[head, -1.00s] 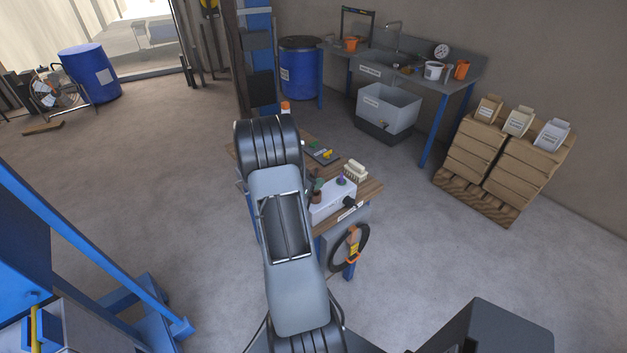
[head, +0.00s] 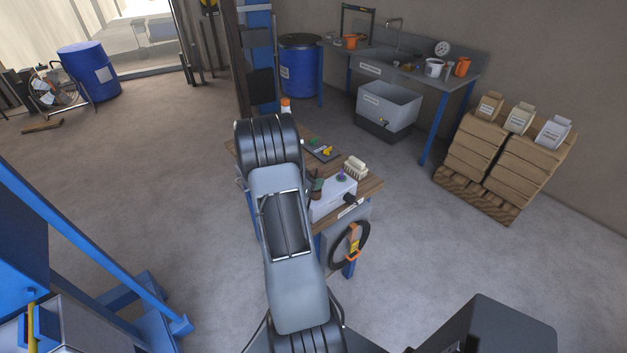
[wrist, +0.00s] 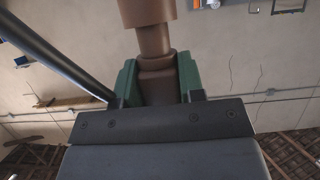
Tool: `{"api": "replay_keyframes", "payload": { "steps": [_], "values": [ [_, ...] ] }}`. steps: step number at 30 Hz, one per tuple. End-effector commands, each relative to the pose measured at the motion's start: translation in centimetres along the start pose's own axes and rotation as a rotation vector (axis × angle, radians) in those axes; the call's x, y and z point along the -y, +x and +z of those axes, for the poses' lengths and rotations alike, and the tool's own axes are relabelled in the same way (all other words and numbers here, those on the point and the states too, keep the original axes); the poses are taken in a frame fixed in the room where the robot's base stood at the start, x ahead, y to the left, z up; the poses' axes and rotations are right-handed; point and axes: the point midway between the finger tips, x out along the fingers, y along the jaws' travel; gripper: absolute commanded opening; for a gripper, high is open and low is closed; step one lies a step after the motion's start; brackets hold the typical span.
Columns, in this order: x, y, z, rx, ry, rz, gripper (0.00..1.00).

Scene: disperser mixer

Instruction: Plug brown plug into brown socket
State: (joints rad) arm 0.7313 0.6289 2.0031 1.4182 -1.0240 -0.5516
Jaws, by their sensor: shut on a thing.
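My gripper (wrist: 157,85) is shut on the brown plug (wrist: 157,66), which sits between its two green finger pads in the wrist view. A narrower brown neck and a wider brown part extend from it to the top edge of that view; I cannot tell whether the wider part belongs to the plug or to the brown socket. In the head view, a green fingertip of my gripper (head: 317,185) shows at the left end of a pale box (head: 335,202) on the wooden bench. My arm hides much there, and I cannot make out the brown socket.
A purple piece (head: 341,176) stands on the box and a black piece (head: 350,199) sticks out of its front. A brush (head: 355,168) lies behind it. A black cable coil with an orange clamp (head: 354,240) hangs at the bench's end.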

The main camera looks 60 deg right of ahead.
Motion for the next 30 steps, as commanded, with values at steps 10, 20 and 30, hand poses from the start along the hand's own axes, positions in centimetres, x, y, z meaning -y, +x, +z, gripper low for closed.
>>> {"api": "replay_keyframes", "payload": {
  "steps": [10, 20, 30],
  "values": [
    [0.0, 0.4, 0.8, -0.001, 0.001, 0.0, 0.09],
    [0.0, 0.7, 1.6, -0.001, 0.001, 0.0, 0.09],
    [0.0, 0.9, 2.1, 0.001, 0.001, 0.001, 0.44]
  ]
}}
